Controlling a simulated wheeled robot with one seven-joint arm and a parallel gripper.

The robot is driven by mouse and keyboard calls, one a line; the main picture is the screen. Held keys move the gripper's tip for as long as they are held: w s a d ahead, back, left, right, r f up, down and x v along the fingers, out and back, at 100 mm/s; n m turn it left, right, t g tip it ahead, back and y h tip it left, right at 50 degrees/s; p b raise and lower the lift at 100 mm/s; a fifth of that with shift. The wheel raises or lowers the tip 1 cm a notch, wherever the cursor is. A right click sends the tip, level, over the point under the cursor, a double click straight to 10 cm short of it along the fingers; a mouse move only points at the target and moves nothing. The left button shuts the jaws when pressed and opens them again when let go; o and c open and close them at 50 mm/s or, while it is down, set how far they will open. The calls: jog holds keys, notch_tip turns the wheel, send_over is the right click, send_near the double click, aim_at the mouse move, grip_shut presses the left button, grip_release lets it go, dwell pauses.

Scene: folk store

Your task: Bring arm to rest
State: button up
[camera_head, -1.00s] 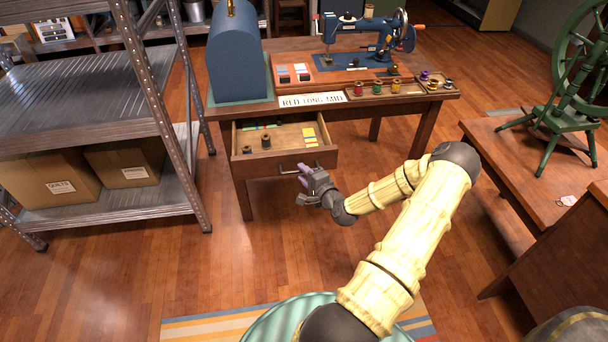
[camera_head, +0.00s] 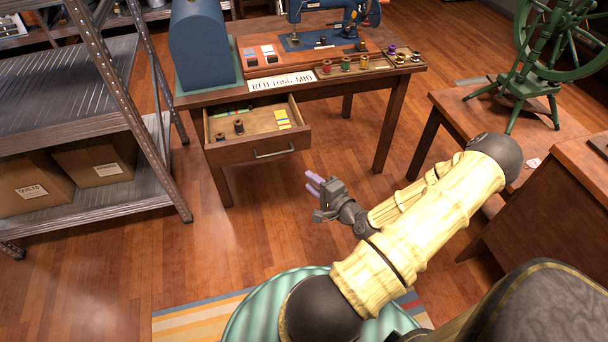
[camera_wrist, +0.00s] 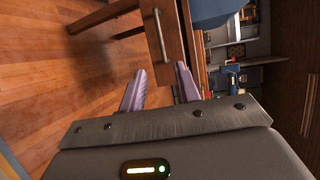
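My gripper (camera_head: 314,183) is in the air in front of the sewing table, apart from the open drawer (camera_head: 256,133) and its metal handle (camera_head: 274,153). In the wrist view my gripper's two lilac fingers (camera_wrist: 160,88) stand apart with nothing between them. The drawer front and handle (camera_wrist: 156,20) show beyond the fingertips. My arm is bent, with its elbow out to the right in the head view.
The sewing table (camera_head: 400,92) holds a blue sewing machine (camera_head: 332,22), a blue case (camera_head: 202,45) and spools. A metal shelf (camera_head: 70,90) stands at left. A wooden table (camera_head: 455,112) with a green spinning wheel (camera_head: 530,75) is at right. The floor ahead is clear.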

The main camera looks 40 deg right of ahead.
jog(key=shift+s, duration=0.25)
dwell(0.4)
jog(key=w+a+f+n+g+y, duration=0.3)
jog(key=w+a+n+g, duration=0.1)
jog(key=a+n+g, duration=0.35)
jog(key=s+a+r+n+g+h, duration=0.1)
jog(key=s+a+r+n+g, duration=0.15)
jog(key=a+r+n, duration=0.55)
jog(key=s+a+r+n+g+h, duration=0.1)
jog(key=s+a+r+n+g, duration=0.2)
jog(key=a+r, duration=0.8)
notch_tip(320, 180, up, 22)
jog(key=w+n+p, duration=0.1)
jog(key=p, duration=2.2)
jog(key=shift+w+a, duration=0.2)
jog(key=shift+a, duration=0.1)
